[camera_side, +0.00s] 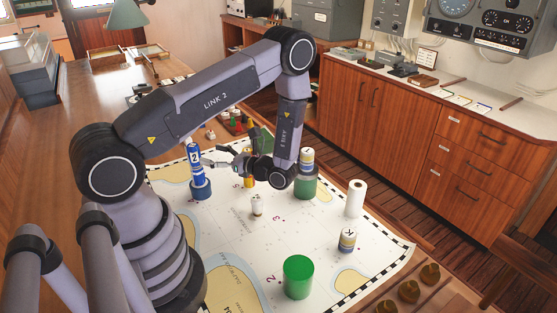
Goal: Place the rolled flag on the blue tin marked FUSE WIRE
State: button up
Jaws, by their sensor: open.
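A rolled flag (195,156), blue with a pale band and a dark letter, stands upright on a short blue tin (201,189) at the left of the chart. I cannot read the tin's marking at this size. My gripper (208,157) reaches in from the right, its fingers pointing left at the flag. The jaws are open, close beside the flag; I cannot tell whether a finger touches it. Two similar rolls are in view: one (307,160) on a green tin (305,187), the other (347,240) standing on the chart. A yellow object (247,181) is partly hidden behind my gripper.
The chart (225,235) covers much of the table. A large green tin (298,277), a white roll (355,198) and a small white piece (257,205) stand on it. Small coloured items (236,121) lie behind. Several brass knobs (409,291) line the front right edge.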

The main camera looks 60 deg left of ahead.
jog(key=v, duration=0.5)
jog(key=s+d+r+n+t+h, duration=0.3)
jog(key=d+r+n+t+h, duration=0.1)
jog(key=r, duration=0.5)
jog(key=s+d+r+n+t+h, duration=0.3)
jog(key=d+r+t+h, duration=0.3)
jog(key=r, duration=0.3)
jog(key=s+d+r+n+t+h, duration=0.4)
jog(key=d+r+t+h, duration=0.1)
jog(key=r, duration=0.4)
jog(key=shift+s+n, duration=0.3)
